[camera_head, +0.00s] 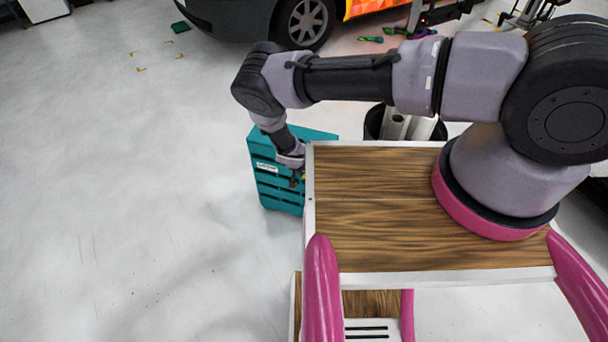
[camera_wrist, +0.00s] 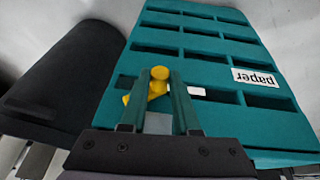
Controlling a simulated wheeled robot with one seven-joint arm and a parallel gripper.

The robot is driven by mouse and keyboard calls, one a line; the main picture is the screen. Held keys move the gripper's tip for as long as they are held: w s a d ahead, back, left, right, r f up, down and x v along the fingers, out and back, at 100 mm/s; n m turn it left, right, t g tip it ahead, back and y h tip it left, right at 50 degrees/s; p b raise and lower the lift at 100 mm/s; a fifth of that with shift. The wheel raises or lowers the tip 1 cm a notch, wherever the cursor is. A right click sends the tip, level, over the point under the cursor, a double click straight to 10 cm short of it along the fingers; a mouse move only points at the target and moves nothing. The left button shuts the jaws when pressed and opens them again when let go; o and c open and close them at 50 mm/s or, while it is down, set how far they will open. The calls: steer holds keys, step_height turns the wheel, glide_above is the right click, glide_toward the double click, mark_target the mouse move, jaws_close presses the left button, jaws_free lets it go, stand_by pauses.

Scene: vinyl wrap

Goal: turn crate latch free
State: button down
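A teal slatted crate (camera_head: 282,196) stands on the floor at the left side of my base. It fills the right of the wrist view (camera_wrist: 270,128), with a white label reading "paper", upside down there. A yellow latch (camera_wrist: 159,73) is on the crate's face; its round knob and part of its arm show. My gripper (camera_wrist: 161,80) reaches the crate face, with its two narrow fingers close on either side of the latch. Part of the latch arm is hidden behind the left finger. In the head view my gripper (camera_head: 298,180) is small and the latch is mostly hidden.
A black bin (camera_head: 373,123) stands close to the right of the crate and also shows at the left of the wrist view (camera_wrist: 62,80). A parked vehicle (camera_head: 255,15) is at the back. The floor to the left is clear.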

steer(key=y, duration=0.2)
steer(key=d+m+t+y, duration=0.1)
steer(key=shift+d+y, duration=0.1)
steer(key=shift+y, duration=0.3)
steer(key=shift+s+f+m+t+y, duration=0.15)
steer(key=shift+t+y, duration=0.25)
steer(key=shift+y, duration=0.35)
steer(key=shift+s+m+t+y, duration=0.15)
steer(key=shift+t+y, duration=0.25)
steer(key=shift+y, duration=0.35)
steer(key=shift+w, duration=0.1)
steer(key=c, duration=0.6)
jaws_free()
steer(key=shift+c, duration=0.2)
steer(key=shift+d, duration=0.1)
steer(key=v, duration=1)
steer(key=shift+s+d+r, duration=0.15)
steer(key=shift+s+r, duration=0.05)
steer(key=shift+r, duration=0.1)
